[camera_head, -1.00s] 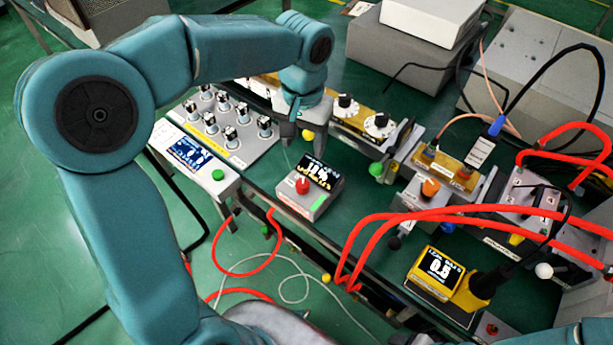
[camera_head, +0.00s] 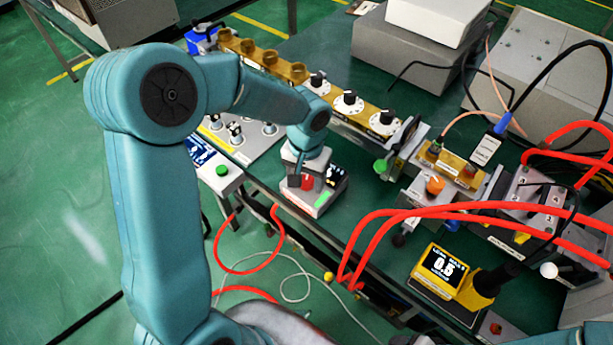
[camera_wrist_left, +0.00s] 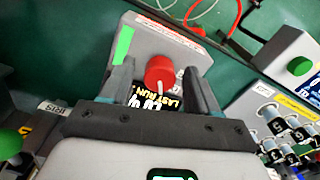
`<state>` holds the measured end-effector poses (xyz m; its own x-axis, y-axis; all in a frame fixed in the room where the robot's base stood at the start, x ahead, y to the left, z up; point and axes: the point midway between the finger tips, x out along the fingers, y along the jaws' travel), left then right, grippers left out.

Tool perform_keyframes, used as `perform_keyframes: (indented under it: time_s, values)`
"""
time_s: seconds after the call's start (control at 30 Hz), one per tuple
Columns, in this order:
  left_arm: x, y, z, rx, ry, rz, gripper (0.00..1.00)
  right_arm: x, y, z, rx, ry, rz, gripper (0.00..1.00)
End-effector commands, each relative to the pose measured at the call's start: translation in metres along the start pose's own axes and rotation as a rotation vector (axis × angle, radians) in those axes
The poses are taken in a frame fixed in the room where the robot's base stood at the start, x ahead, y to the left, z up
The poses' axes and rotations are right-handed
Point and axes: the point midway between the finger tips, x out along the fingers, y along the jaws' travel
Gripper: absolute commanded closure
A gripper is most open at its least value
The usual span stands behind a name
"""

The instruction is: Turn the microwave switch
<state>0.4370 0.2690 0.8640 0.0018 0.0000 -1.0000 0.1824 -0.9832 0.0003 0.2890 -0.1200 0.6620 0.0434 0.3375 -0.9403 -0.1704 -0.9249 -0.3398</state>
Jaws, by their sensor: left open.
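The microwave switch appears to be the red knob (camera_head: 307,182) on a small grey box (camera_head: 322,202) with a dark display and a green patch. My left gripper (camera_head: 309,180) is over this box from above, with its fingers around the knob in the head view. In the left wrist view the red knob (camera_wrist_left: 160,70) with a pale pointer lies between the two open fingers of my left gripper (camera_wrist_left: 161,80). I cannot tell whether the fingers touch it. The display text is partly hidden by the gripper. My right gripper is not in view.
A panel with several metal toggles (camera_head: 240,135) stands left of the box. A brass waveguide with white dials (camera_head: 350,102) runs behind it. Thick red cables (camera_head: 400,218) and a yellow meter (camera_head: 437,275) lie to the right. The bench edge is close in front.

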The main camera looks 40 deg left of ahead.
Motion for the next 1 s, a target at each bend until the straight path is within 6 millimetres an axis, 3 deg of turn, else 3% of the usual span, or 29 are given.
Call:
perform_keyframes:
  time_s: [0.03,0.2,0.67,1.0]
  values:
    - [0.0,0.0,0.0,0.0,0.0,0.0,0.4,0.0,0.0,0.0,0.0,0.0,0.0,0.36]
    - [0.0,0.0,0.0,0.0,0.0,0.0,0.95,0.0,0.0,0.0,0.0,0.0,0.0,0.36]
    - [0.002,0.0,0.0,-0.088,0.001,0.0,0.95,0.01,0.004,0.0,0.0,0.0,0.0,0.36]
    - [0.003,0.0,-0.001,-0.369,0.003,0.001,0.95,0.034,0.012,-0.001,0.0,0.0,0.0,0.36]
